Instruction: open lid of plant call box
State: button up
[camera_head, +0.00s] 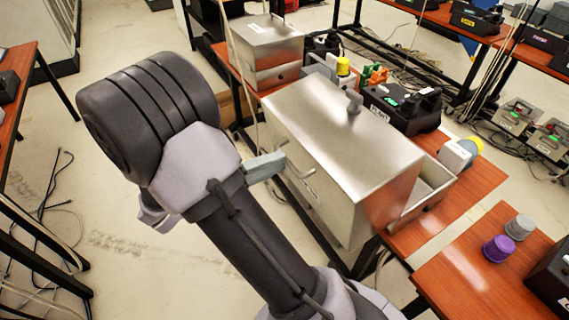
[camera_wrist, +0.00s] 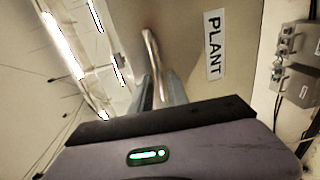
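The plant call box is a large silver metal box on a wooden table, right of my gripper in the head view. Its deep lid (camera_head: 345,125) stands swung away from the shallow body (camera_head: 436,185), whose open inside shows at the right. A bent metal handle (camera_wrist: 151,48) on the lid's front shows in the wrist view, beside the PLANT label (camera_wrist: 214,45). My gripper (camera_wrist: 160,88) has a finger on each side of the handle and appears closed on it. In the head view my gripper (camera_head: 278,162) is at the lid's left face, partly hidden by my wrist.
Another silver box (camera_head: 262,45) stands behind on the same table. A black phone (camera_head: 405,105) and a yellow-capped plug (camera_head: 462,152) lie beyond the lid. Purple (camera_head: 498,248) and grey (camera_head: 520,227) caps are on the near right table. The floor at the left is mostly open.

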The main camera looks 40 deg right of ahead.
jog(key=shift+x, duration=1.55)
grip_shut()
